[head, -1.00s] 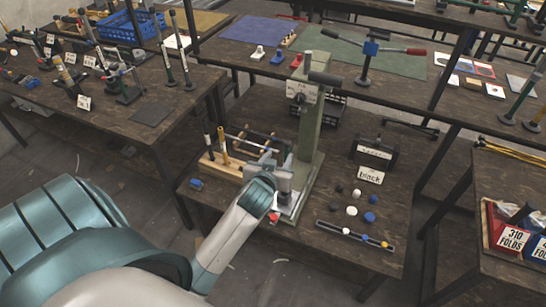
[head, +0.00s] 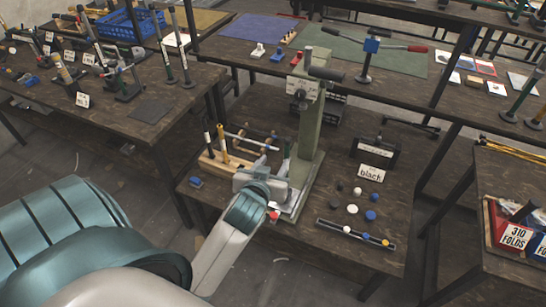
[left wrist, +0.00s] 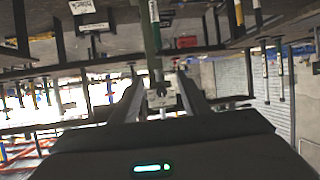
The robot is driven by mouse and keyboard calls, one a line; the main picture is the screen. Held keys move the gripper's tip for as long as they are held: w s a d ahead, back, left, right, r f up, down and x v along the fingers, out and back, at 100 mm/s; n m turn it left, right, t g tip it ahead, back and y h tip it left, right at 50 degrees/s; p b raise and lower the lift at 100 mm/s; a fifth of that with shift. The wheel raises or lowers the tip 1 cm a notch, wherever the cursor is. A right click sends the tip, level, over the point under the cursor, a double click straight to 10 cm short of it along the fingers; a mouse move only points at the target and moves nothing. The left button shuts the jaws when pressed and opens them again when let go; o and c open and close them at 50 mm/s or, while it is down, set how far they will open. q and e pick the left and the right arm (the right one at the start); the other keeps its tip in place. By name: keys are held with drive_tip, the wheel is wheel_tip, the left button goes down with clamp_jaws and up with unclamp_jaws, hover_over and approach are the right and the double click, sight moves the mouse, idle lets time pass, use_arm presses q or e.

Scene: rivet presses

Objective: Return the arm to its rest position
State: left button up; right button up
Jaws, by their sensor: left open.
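My left arm reaches in from the lower left in the head view. My left gripper (head: 262,180) is in front of the green rivet press (head: 309,130) on the middle table. In the left wrist view the two fingers of the left gripper (left wrist: 160,92) stand apart, with nothing clearly held between them. The gripper hides the lower part of the press in the head view. My right gripper is not in view.
A wooden rack (head: 212,163) with upright tools stands left of the press. A "black" sign (head: 371,174), several round caps and a strip (head: 354,234) lie to its right. Tables with tools stand left and behind. A bin marked 310 FOLDS (head: 512,236) is at right.

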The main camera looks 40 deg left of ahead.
use_arm(q)
drive_tip(key=shift+f, duration=0.1)
idle(0.5)
drive_tip(key=d+f+m+g+h+b, duration=0.1)
drive_tip(key=d+f, duration=0.1)
drive_tip(key=f, duration=1)
drive_tip(key=d+f+m+g+h+b, duration=0.1)
drive_tip(key=d+f+m+g, duration=0.1)
drive_tip(key=f, duration=0.9)
drive_tip(key=s+d+f+m+g+h, duration=0.15)
drive_tip(key=s+f, duration=0.35)
drive_tip(key=f, duration=0.5)
drive_tip(key=s+d+f+g+h, duration=0.1)
drive_tip(key=s+d+f, duration=0.3)
drive_tip(key=f, duration=0.5)
drive_tip(key=s+f+m+g+b, duration=0.1)
drive_tip(key=s+f+g+b, duration=0.15)
drive_tip(key=s+f, duration=1.3)
drive_tip(key=s+f+g, duration=0.1)
drive_tip(key=s+f, duration=0.1)
drive_tip(key=s, duration=0.5)
drive_tip(key=s+f+m+g, duration=0.1)
drive_tip(key=s+f, duration=0.2)
drive_tip(key=s, duration=0.3)
drive_tip(key=s+f+g, duration=0.1)
drive_tip(key=s+f, duration=0.2)
drive_tip(key=s, duration=0.4)
drive_tip(key=shift+s+d+b, duration=0.15)
drive_tip(key=shift+s+b, duration=0.15)
drive_tip(key=shift+s, duration=0.05)
